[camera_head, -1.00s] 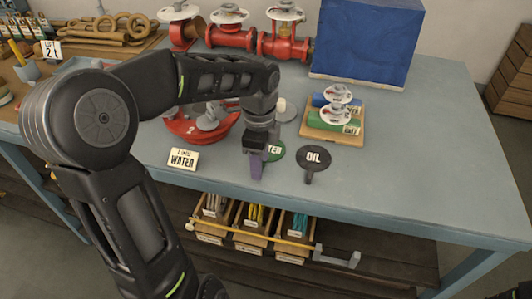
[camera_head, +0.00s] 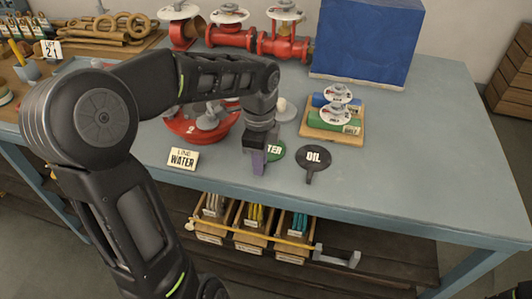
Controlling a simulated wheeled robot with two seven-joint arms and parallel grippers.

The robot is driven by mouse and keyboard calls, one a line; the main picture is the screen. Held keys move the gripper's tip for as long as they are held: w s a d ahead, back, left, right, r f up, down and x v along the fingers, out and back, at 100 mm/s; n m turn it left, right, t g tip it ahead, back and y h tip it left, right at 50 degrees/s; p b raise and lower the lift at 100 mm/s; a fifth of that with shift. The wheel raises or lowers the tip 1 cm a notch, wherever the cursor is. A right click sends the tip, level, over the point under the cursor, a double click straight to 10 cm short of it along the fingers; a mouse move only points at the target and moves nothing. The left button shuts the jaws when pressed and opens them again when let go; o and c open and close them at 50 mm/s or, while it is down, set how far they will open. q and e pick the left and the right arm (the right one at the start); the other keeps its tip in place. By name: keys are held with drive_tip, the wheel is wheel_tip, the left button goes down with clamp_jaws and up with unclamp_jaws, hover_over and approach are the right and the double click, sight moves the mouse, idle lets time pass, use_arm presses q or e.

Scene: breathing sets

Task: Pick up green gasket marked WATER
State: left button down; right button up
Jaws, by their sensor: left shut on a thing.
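The green gasket (camera_head: 276,152) with white lettering, of which "TER" shows, is at the middle of the blue-grey table. My left gripper (camera_head: 259,163) points down over its left side and hides much of it. The gripper is shut on the gasket. I cannot tell whether the gasket is clear of the table top. A black tag marked OIL (camera_head: 314,158) lies to the right. A cream card reading LINE WATER (camera_head: 183,158) stands to the left.
A wooden block (camera_head: 334,135) with blue and green valves stands behind on the right. A blue box (camera_head: 366,42) stands at the back. Small bins (camera_head: 252,238) sit below the front edge. The table's right side is clear.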

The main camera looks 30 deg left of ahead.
idle(0.3)
use_arm(q)
wheel_tip(320, 180, up, 10)
drive_tip(key=shift+b, duration=0.4)
idle(0.7)
